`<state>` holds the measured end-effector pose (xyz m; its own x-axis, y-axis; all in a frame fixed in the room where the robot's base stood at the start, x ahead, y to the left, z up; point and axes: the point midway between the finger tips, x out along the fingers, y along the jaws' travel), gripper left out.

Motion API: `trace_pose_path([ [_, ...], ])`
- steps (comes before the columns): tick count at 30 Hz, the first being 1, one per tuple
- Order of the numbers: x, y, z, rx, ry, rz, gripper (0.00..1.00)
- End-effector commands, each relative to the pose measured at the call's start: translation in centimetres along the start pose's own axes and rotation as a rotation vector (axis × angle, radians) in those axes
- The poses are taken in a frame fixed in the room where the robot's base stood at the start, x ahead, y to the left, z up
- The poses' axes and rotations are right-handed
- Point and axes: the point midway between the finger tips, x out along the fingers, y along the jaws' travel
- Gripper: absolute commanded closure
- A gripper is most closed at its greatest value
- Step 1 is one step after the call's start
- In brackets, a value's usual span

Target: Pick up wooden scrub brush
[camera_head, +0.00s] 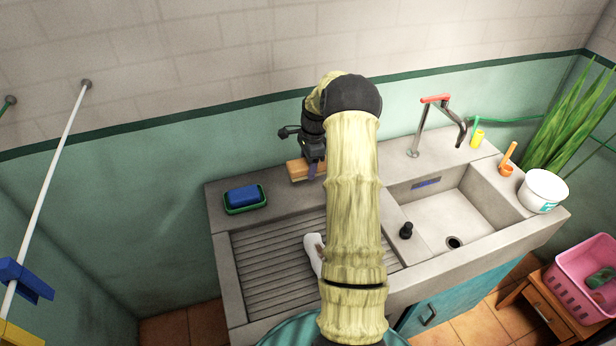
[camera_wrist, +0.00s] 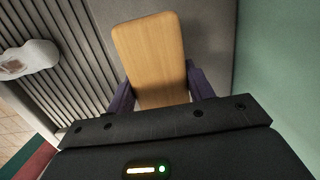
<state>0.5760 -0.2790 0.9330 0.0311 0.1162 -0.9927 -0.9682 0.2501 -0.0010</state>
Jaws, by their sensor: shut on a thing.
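The wooden scrub brush (camera_head: 300,170) is a light wooden block at the back edge of the grey sink counter, by the green wall. In the wrist view its flat wooden top (camera_wrist: 152,55) reaches away from my gripper. My gripper (camera_head: 312,168) points down at the brush. In the wrist view the two purple fingers of my gripper (camera_wrist: 160,92) are on either side of the brush and shut on it. The underside of the brush is hidden, so I cannot tell whether it touches the counter.
A blue sponge in a green dish (camera_head: 245,198) sits left on the counter (camera_head: 219,221). A white object (camera_head: 314,252) lies on the ribbed drainboard. The faucet (camera_head: 420,130), an orange-handled item (camera_head: 507,160) and a white tub (camera_head: 543,190) stand right. My arm covers the middle.

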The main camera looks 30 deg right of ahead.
Motion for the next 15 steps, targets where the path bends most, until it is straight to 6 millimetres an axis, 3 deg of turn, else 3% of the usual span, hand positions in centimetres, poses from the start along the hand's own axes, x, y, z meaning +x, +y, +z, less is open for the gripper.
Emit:
trace_pose_path([
  [6, -3.5, 0.0, 0.4, 0.001, 0.001, -0.001, 0.72],
  [15, -4.2, 0.0, 0.5, 0.001, -0.001, 0.001, 0.72],
])
